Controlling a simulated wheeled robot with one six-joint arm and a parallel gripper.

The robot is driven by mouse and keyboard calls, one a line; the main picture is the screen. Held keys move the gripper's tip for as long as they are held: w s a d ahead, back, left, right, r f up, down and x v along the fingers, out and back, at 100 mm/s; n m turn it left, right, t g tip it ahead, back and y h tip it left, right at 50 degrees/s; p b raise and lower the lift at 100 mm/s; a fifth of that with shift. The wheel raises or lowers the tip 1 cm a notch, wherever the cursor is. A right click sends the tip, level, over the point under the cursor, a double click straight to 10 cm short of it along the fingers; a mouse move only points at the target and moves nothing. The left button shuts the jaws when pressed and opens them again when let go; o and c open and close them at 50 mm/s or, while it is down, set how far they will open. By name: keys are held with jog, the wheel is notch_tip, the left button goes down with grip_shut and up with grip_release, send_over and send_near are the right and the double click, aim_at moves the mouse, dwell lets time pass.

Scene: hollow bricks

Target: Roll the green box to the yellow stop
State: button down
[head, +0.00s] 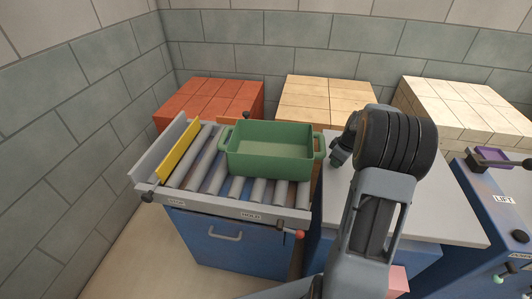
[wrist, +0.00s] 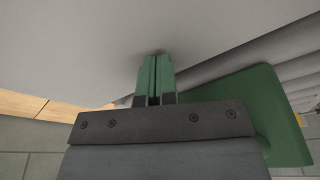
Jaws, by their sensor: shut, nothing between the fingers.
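The green box (head: 270,160) is an open, empty tub with end handles. It stands upright on the right part of the grey roller bed (head: 210,178). The yellow stop (head: 178,150) is a bar across the left end of the rollers, with bare rollers between it and the box. My gripper (head: 338,160) is beside the box's right end, close to its right handle; contact cannot be told. In the wrist view my gripper (wrist: 155,75) is shut and empty, with the green box (wrist: 272,112) at the right. The stop may show as a yellow speck at the right edge.
A grey worktop (head: 440,200) lies right of the rollers under my arm. A red-knobbed lever (head: 298,234) is at the roller bed's front right. Red bricks (head: 215,97), tan bricks (head: 320,97) and cream bricks (head: 460,105) stand behind. A blue lift unit (head: 500,215) is at the right.

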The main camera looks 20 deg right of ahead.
aim_at(291, 156)
jog(key=shift+a, duration=0.1)
jog(key=shift+w+a, duration=1.25)
jog(key=shift+a, duration=1.4)
jog(key=shift+w+a, duration=1.2)
jog(key=shift+a, duration=1.5)
jog(key=shift+w+a, duration=1.25)
jog(key=shift+a, duration=1.4)
jog(key=shift+s+d, duration=0.1)
jog(key=shift+d, duration=0.1)
jog(key=shift+s+d+r, duration=0.1)
jog(key=shift+s+d, duration=0.15)
jog(key=shift+d, duration=0.3)
notch_tip(291, 156, up, 8)
jog(key=p, duration=0.5)
